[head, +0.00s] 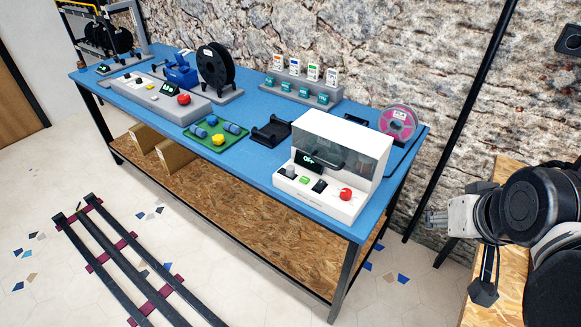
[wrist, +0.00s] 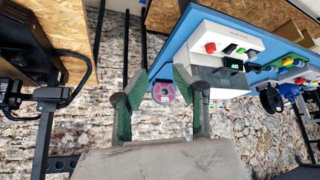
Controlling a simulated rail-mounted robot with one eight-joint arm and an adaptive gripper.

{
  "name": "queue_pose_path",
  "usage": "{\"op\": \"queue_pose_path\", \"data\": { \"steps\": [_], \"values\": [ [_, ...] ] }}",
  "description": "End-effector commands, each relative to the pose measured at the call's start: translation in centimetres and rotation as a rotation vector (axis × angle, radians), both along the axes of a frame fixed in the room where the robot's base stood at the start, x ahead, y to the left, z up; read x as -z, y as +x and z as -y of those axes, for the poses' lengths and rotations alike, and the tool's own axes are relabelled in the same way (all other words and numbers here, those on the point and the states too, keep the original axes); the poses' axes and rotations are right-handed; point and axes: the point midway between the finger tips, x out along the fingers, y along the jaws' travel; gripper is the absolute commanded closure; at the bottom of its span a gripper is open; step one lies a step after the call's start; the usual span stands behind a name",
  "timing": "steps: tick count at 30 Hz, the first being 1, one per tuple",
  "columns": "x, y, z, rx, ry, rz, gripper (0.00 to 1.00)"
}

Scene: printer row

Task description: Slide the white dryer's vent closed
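The white dryer (head: 372,190) stands on the right part of the blue table, with a clear window, dark handle, small display and red knob on its front. A small black part (head: 319,186) sits on its front panel; I cannot tell whether this is the vent or how far it is slid. The dryer also shows upside down in the wrist view (wrist: 196,28), at the upper right. My gripper (head: 430,218) is to the right of the dryer and well apart from it. In the wrist view its fingers (wrist: 160,78) are spread, with nothing between them.
The blue table (head: 258,178) also holds a pink spool (head: 398,124), a black tray (head: 271,131), a green tray (head: 207,143), a black spool (head: 216,68) and a grey rack (head: 300,92). A wooden table (head: 512,178) and a black post (head: 460,120) stand at right.

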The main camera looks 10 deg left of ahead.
Motion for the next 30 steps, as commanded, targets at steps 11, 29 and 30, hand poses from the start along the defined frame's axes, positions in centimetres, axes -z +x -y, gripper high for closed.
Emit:
{"op": "queue_pose_path", "data": {
  "steps": [11, 29, 30],
  "values": [
    [-4.4, 7.2, -4.7, -0.376, -0.168, -0.124, 0.61],
    [-5.0, 19.2, -16.6, -1.064, -0.407, -0.295, 0.61],
    [-4.7, 19.9, -17.5, -1.111, -0.421, -0.303, 0.61]
  ]
}}
